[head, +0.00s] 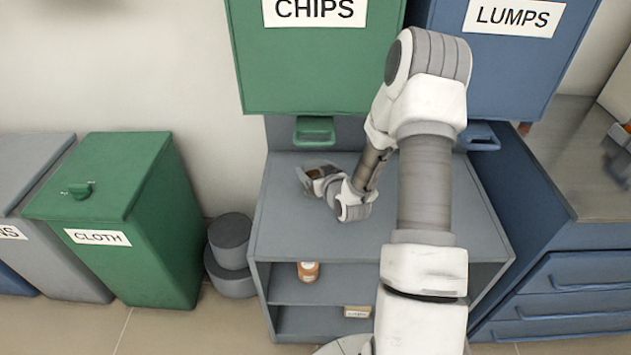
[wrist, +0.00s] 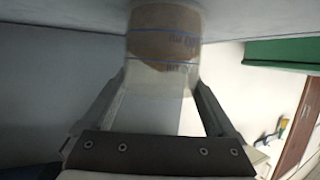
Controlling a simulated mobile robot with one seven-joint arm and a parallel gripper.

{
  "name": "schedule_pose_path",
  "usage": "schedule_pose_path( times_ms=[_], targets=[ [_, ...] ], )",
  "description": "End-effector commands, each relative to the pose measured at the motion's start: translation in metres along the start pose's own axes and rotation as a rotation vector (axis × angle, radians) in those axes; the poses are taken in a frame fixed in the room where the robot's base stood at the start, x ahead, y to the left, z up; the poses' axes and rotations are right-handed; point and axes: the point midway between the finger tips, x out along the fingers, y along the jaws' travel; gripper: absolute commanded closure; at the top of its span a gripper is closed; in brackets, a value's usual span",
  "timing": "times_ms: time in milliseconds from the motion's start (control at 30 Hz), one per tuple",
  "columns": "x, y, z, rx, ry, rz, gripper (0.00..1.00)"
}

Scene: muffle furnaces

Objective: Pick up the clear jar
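The clear jar (wrist: 163,45) is between my gripper's fingers in the wrist view. It is see-through, with brown contents and blue lines on its side. My gripper (wrist: 161,85) has its fingers wide apart, one on each side of the jar. The fingertips seem to meet the jar's sides, but I cannot tell whether they press on it. In the head view my gripper (head: 312,178) is low over the grey shelf top, with a small brown part of the jar (head: 316,172) showing. The rest of the jar is hidden there.
The grey shelf unit (head: 290,232) has an orange-brown jar (head: 308,271) and a small tan box (head: 357,311) on lower levels. A green CHIPS bin (head: 300,70) and blue LUMPS bin (head: 530,60) overhang its back. The shelf top right of my gripper is clear.

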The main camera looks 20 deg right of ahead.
Motion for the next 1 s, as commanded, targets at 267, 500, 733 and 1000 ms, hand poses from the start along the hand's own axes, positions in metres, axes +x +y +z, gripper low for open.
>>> schedule_pose_path(
  times_ms=[267,500,733,1000],
  targets=[
    [0.000,0.000,0.000,0.000,0.000,0.000,0.67],
    [0.000,0.000,-0.001,-0.001,0.002,0.000,0.86],
    [-0.004,0.000,-0.012,-0.002,0.003,0.000,0.86],
    [-0.029,0.011,-0.046,0.000,0.002,0.005,0.86]
  ],
)
